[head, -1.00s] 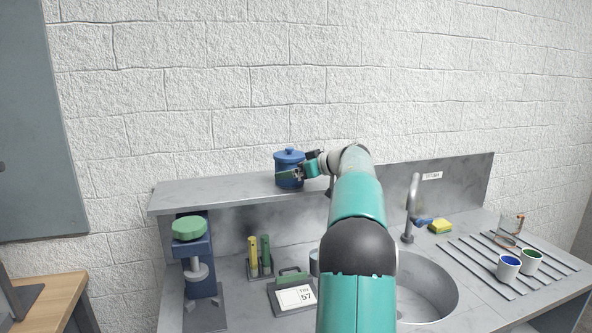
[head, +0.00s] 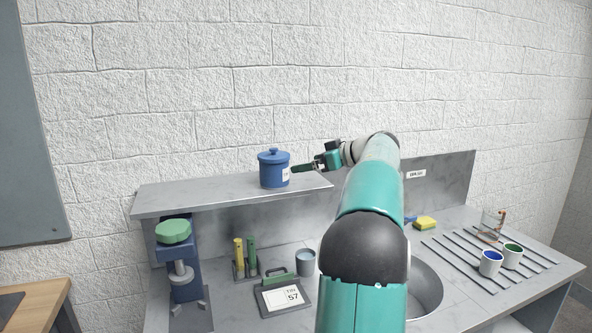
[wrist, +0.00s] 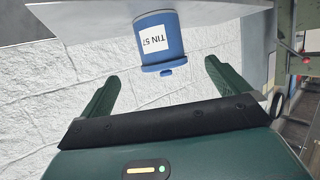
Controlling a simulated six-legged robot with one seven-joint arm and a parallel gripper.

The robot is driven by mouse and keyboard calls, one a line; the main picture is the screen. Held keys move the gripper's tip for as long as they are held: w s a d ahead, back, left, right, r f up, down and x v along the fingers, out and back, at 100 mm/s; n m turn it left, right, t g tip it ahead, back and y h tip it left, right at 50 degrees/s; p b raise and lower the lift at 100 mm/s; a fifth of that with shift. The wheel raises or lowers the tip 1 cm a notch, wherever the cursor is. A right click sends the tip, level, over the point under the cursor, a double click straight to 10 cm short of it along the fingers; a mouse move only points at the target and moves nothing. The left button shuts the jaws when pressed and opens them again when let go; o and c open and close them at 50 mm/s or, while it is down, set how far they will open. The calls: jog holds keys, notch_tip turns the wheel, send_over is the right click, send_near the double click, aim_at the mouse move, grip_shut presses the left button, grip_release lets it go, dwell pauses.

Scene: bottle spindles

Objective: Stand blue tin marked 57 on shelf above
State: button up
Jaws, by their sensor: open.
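The blue tin (head: 273,170) with a lid stands upright on the grey shelf (head: 215,193) above the counter. In the wrist view the blue tin (wrist: 161,42) appears upside down, and its white label reads TIN 57. My gripper (head: 296,169) is just right of the tin in the head view, apart from it. In the wrist view my gripper (wrist: 160,85) has its two dark green fingers spread wide, with nothing between them and the tin beyond their tips.
On the counter below are a card marked TIN 57 (head: 285,297), a grey cup (head: 305,262), yellow and green sticks (head: 245,258) and a blue stand with a green top (head: 174,232). A sink (head: 425,290), sponge (head: 424,223) and paint cups (head: 490,263) lie right.

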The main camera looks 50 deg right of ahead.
jog(key=shift+s+r, duration=0.1)
jog(key=shift+s, duration=0.05)
jog(key=w+a+r+t+h, duration=0.35)
jog(key=w+a+r, duration=0.35)
jog(key=a+r, duration=0.25)
jog(key=a+r+m+h, duration=0.3)
jog(key=a+m+h, duration=0.15)
jog(key=a, duration=0.55)
jog(key=s+a+f+n+g+y, duration=0.1)
jog(key=s+a+f+g+y, duration=0.2)
jog(key=s+a+f, duration=0.9)
jog(key=s+a+f+n+g+y, duration=0.2)
jog(key=s+a+f+g, duration=0.6)
jog(key=s+a+f, duration=0.5)
jog(key=a+f+y, duration=0.1)
jog(key=a+f, duration=0.5)
jog(key=a, duration=0.2)
jog(key=shift+f+g, duration=0.2)
jog(key=shift+g, duration=0.15)
jog(key=shift+d, duration=0.1)
